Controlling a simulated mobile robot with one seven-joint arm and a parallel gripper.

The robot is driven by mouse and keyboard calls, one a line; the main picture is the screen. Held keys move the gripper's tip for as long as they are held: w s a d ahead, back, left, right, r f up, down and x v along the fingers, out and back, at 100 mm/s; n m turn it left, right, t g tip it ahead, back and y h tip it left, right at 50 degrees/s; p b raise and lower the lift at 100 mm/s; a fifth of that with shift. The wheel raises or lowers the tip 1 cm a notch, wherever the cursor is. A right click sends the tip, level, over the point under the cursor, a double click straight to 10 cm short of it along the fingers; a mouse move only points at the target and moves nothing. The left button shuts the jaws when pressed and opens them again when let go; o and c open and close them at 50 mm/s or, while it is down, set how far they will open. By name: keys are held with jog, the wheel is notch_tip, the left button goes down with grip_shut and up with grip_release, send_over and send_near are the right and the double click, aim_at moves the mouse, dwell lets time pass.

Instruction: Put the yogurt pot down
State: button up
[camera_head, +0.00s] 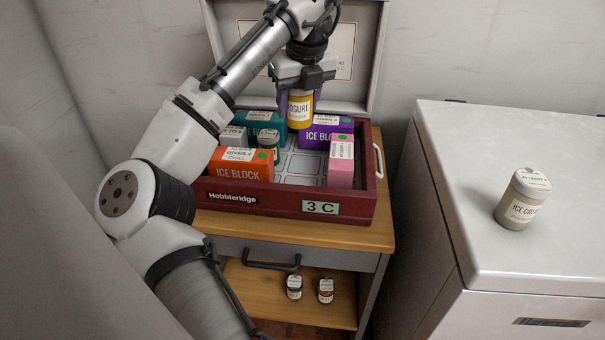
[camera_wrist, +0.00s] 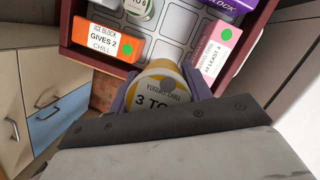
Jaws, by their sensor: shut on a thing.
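The yogurt pot (camera_head: 299,112) has a yellow body with a white label reading YOGURT. My gripper (camera_head: 300,98) is shut on it and holds it upright above the back part of the dark red Hobbleridge crate (camera_head: 240,200). In the wrist view the pot's lid (camera_wrist: 165,90) shows between the purple fingers, its label partly hidden by my gripper. The crate's display (camera_head: 320,208) reads 3 C. Its gridded floor (camera_head: 296,165) is bare in the middle. How high the pot hangs above the floor is hard to tell.
In the crate stand orange (camera_head: 240,165), teal (camera_head: 265,122), purple (camera_head: 327,133) and pink (camera_head: 341,162) ice blocks and a small jar (camera_head: 268,143). An ice cream pot (camera_head: 522,200) stands on the white chest (camera_head: 470,170). Two small jars (camera_head: 294,288) sit on the lower shelf.

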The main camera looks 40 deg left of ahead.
notch_tip(320, 180, down, 17)
jog(key=b, duration=0.3)
jog(key=shift+r, duration=0.1)
jog(key=shift+f, duration=0.2)
jog(key=o, duration=1.1)
jog(key=shift+r, duration=0.2)
